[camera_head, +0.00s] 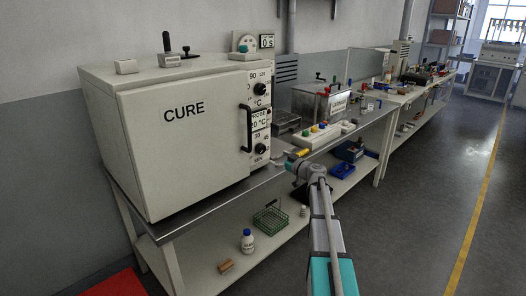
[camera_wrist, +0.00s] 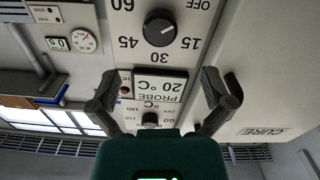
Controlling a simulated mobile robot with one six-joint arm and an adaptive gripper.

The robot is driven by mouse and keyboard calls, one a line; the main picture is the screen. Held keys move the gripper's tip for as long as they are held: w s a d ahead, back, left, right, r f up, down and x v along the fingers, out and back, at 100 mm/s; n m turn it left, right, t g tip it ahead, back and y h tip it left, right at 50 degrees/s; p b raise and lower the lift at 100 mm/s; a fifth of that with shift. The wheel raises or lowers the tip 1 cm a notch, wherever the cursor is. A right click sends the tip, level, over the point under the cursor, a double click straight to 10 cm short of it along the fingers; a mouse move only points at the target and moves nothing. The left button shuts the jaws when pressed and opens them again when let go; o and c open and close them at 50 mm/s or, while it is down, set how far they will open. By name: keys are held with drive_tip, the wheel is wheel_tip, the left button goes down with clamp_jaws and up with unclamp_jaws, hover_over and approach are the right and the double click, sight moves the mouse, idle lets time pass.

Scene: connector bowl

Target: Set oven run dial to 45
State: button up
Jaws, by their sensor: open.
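The white CURE oven (camera_head: 185,130) stands on the bench at left. Its run dial (camera_head: 260,148) is the lower black knob on the front panel. In the wrist view, which is upside down, this dial (camera_wrist: 160,28) is at the top centre, ringed by OFF, 15, 30, 45 and 60. A pale mark shows on the knob; I cannot read its exact setting. My gripper (camera_wrist: 165,92) is open and empty, its fingers either side of the PROBE display, apart from the dial. In the head view my gripper (camera_head: 291,160) is just right of the panel.
An upper temperature dial (camera_head: 260,88) sits above the probe display; it is partly hidden in the wrist view (camera_wrist: 150,119). The oven door's black handle (camera_head: 246,128) is left of the dials. A button box (camera_head: 318,135) stands on the bench to the right.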

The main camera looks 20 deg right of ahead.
sight(263, 150)
drive_tip(key=x, duration=1)
drive_tip(key=shift+f, duration=0.1)
drive_tip(key=c, duration=1.1)
drive_tip(key=shift+c, duration=0.2)
